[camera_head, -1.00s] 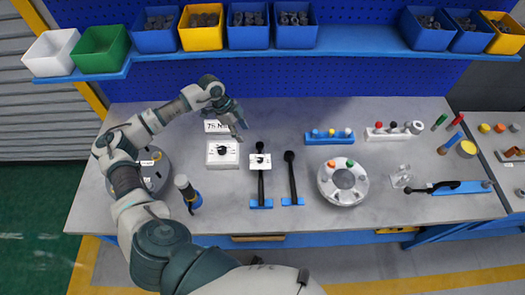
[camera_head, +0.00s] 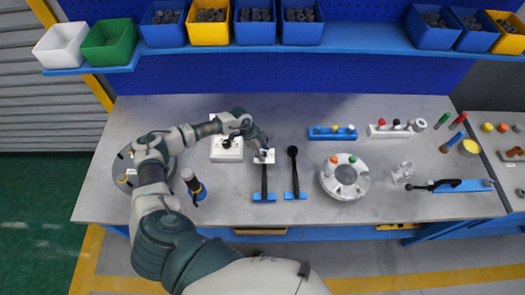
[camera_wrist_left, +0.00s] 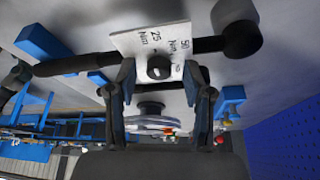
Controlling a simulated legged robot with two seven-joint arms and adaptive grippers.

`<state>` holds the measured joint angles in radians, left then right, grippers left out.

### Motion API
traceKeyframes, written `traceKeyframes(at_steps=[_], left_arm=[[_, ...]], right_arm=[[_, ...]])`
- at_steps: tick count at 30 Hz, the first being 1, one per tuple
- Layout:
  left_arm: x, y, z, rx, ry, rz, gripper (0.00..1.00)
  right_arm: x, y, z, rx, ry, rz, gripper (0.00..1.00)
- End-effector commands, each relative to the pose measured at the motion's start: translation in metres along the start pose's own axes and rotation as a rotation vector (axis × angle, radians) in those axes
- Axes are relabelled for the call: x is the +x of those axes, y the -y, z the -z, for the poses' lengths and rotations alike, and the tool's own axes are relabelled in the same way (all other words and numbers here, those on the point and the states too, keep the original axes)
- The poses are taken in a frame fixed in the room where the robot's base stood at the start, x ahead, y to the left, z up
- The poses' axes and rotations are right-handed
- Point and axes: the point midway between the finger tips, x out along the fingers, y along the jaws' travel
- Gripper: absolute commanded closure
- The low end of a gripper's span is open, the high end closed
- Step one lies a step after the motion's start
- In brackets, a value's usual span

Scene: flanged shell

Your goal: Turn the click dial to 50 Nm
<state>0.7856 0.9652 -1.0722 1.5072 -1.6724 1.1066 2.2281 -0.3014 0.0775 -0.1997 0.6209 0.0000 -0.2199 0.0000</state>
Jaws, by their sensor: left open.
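The click dial is a small black knob (camera_wrist_left: 158,67) on a white plate (camera_wrist_left: 135,42) marked 25 Nm and 50 Nm in the left wrist view. The knob's pointer direction is too small to read. My right gripper is not in view.
A white box with a dial (camera_head: 227,150) stands left of the wrench, partly under my left arm. A round grey fixture (camera_head: 345,178) is further right. Bins line the shelf (camera_head: 350,43) behind.

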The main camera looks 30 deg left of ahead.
Motion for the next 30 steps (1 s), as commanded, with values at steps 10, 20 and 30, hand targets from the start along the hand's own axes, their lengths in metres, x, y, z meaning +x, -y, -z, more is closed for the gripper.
traceKeyframes(at_steps=[10,20,30], left_arm=[[-0.0003,0.0003,-0.0013,0.0,0.0,0.0,0.89],[-0.0004,0.0009,-0.0015,0.01,0.0,-0.005,1.0],[-0.0002,0.0025,-0.0011,0.16,0.0,-0.067,1.0]], right_arm=[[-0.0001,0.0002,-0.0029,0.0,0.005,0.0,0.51],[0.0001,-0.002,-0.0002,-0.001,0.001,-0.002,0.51],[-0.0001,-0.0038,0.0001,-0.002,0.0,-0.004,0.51]])
